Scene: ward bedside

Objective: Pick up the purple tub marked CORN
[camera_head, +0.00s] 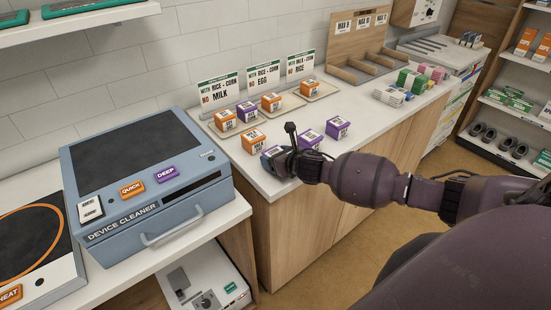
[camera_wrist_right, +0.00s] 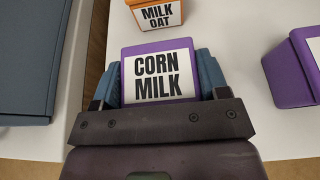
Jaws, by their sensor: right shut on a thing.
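A purple tub marked CORN MILK (camera_wrist_right: 160,72) sits between the blue fingers of my right gripper (camera_wrist_right: 160,85) in the wrist view, its label facing the camera. The right gripper also shows in the head view (camera_head: 277,158), at the counter's front edge, and hides most of that tub. It is shut on the tub; I cannot tell whether the tub is clear of the counter. Two other purple tubs stand to its right, one nearer (camera_head: 310,138) and one farther (camera_head: 338,128); their labels are too small to read. My left gripper is not in view.
An orange tub marked MILK OAT (camera_wrist_right: 157,15) stands just behind the held tub. Trays with sign cards (camera_head: 220,92) and several tubs line the wall. A blue device cleaner (camera_head: 150,185) is at left. Small boxes (camera_head: 410,82) lie farther right on the counter (camera_head: 372,112).

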